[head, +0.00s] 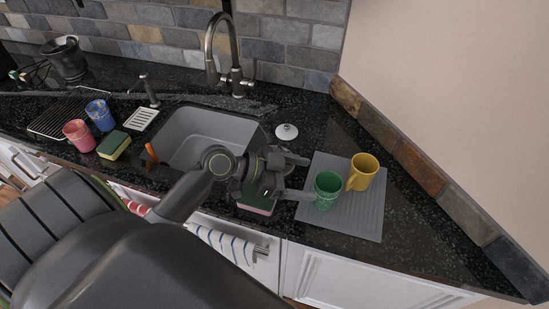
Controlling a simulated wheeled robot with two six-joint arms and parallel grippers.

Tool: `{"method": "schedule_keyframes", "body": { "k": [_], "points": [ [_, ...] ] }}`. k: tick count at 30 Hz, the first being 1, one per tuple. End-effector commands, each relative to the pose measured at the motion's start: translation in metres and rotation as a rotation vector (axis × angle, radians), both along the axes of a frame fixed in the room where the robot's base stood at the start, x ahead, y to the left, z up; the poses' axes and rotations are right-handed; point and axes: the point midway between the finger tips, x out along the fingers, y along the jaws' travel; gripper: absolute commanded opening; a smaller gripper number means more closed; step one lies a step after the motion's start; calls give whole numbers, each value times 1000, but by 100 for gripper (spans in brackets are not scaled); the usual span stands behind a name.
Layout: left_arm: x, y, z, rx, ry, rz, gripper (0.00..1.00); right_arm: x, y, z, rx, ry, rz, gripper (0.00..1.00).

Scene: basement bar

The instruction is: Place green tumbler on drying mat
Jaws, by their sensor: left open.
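The green tumbler (327,190) stands upright on the left part of the grey ribbed drying mat (367,222). My left gripper (308,178) is open, with its fingers pointing right at the tumbler's left side. The lower finger reaches close to the tumbler's wall; I cannot tell whether it touches. The upper finger lies behind and to the left of the tumbler's rim. My right gripper is not in view.
A yellow mug (362,172) stands on the mat just right of the tumbler. A white lid-like disc (286,132) lies behind, near the sink (205,135). Red (78,135) and blue (100,114) cups stand left. The counter right of the mat is clear.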

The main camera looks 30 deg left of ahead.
Motion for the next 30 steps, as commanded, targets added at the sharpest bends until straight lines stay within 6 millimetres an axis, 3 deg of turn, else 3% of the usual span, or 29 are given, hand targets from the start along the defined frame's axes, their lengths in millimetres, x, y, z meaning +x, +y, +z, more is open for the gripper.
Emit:
{"method": "schedule_keyframes", "body": {
  "k": [15,30],
  "points": [
    [-33,41,20,5,1,-2,78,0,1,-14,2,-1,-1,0],
    [-42,51,28,-2,1,-1,78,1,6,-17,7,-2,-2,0]
  ]
}}
